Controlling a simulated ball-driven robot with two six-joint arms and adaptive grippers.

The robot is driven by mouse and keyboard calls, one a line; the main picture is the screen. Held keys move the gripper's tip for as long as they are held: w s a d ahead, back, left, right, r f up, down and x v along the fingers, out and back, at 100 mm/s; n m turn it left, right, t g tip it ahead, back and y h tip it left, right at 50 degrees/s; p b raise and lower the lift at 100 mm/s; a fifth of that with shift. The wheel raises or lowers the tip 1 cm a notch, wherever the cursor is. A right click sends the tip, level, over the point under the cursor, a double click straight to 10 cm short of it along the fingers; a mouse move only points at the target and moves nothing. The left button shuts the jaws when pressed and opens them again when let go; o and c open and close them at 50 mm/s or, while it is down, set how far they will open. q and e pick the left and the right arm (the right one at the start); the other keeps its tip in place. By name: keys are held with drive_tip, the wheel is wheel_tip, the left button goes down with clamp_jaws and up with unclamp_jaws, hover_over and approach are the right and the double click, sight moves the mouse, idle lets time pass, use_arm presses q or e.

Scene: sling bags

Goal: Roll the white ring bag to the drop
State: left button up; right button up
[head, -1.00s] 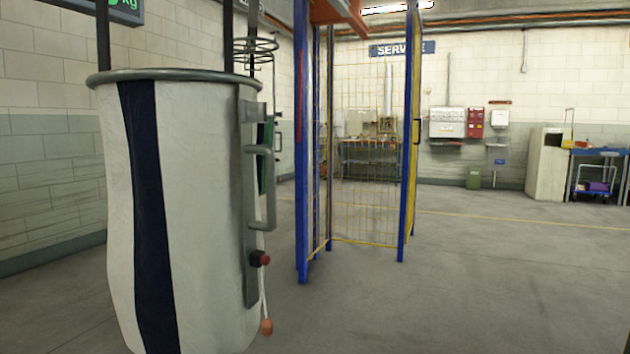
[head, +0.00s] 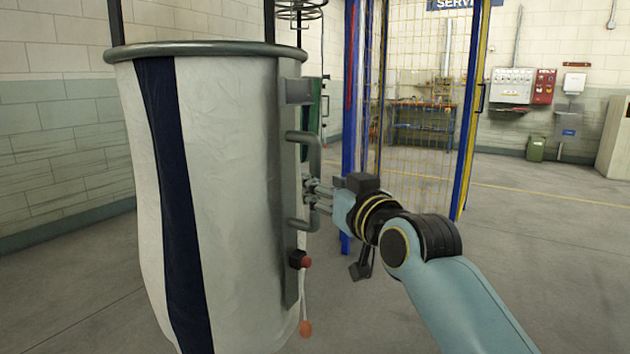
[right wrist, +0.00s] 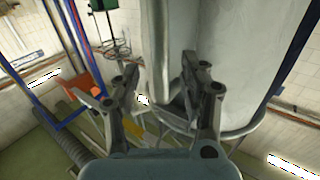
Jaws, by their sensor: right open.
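The white ring bag (head: 235,180) hangs upright at the left in the head view, with a dark blue stripe and a grey metal ring (head: 200,50) round its top. A grey plate on its right side carries a D-shaped handle (head: 316,155), with a red knob (head: 300,259) and an orange toggle on a cord below. My right gripper (head: 312,190) is open at the handle's lower half; whether the bar lies between its fingers is hard to tell. In the right wrist view the open fingers (right wrist: 160,80) point towards the bag (right wrist: 230,45). My left gripper is not in view.
A blue-posted yellow mesh cage (head: 425,110) stands behind my right arm. A round wire frame (head: 302,8) hangs beyond the bag. Cabinets (head: 512,86) and a green bin (head: 536,148) are at the back wall. The floor (head: 560,260) at right is clear.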

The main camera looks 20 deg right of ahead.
drive_tip(key=shift+w+a, duration=0.15)
drive_tip(key=shift+w, duration=2.15)
drive_tip(key=shift+c, duration=0.4)
clamp_jaws()
drive_tip(key=shift+w+a+f, duration=0.1)
drive_tip(key=shift+a+f, duration=0.05)
